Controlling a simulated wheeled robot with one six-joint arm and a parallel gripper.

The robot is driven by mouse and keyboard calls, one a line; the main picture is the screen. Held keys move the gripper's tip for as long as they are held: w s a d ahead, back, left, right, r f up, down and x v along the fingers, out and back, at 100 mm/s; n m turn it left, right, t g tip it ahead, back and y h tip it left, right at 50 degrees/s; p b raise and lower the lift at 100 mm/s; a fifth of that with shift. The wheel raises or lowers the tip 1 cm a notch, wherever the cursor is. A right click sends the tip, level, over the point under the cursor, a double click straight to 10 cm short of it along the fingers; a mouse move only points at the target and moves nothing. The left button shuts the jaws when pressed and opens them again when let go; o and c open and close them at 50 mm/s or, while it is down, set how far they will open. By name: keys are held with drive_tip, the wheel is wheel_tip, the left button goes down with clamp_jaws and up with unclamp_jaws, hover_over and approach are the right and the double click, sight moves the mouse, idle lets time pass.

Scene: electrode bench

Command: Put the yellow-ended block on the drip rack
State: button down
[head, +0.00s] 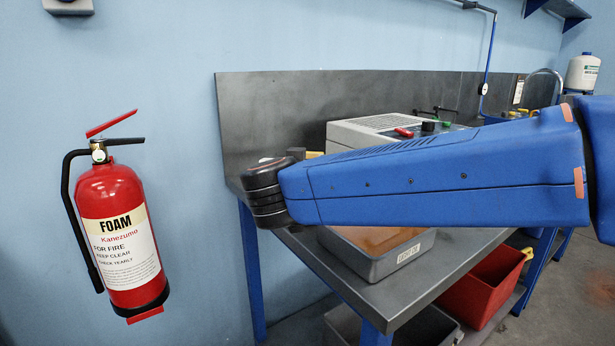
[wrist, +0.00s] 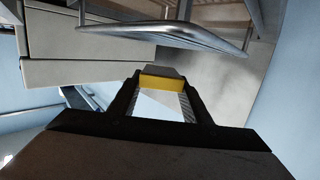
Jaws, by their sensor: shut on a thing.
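In the wrist view my gripper (wrist: 160,87) is shut on the yellow-ended block, with its dark fingers on either side. The block's yellow end (wrist: 161,82) shows between the fingertips, with a grey part beyond it. A metal rack with a rounded rim bar (wrist: 150,31), which looks like the drip rack, crosses the top of the wrist view. The block appears apart from this bar; their height difference is unclear. In the head view my blue arm hides the gripper and the rack. A small yellow patch above the arm cannot be identified there.
A grey tray (head: 386,266) with orange contents sits on the dark metal bench (head: 450,262). A pale instrument box (head: 348,134) with knobs stands behind my arm. A red bin (head: 478,300) is below. A fire extinguisher (head: 120,225) hangs on the left wall.

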drive_tip(key=shift+f, duration=1.75)
drive_tip(key=shift+f, duration=0.15)
drive_tip(key=c, duration=1)
unclamp_jaws()
drive_tip(key=shift+s, duration=0.1)
drive_tip(key=v, duration=1)
drive_tip(key=shift+s+a, duration=0.15)
drive_tip(key=shift+s, duration=0.05)
drive_tip(key=shift+s+r, duration=0.25)
drive_tip(key=shift+s, duration=0.5)
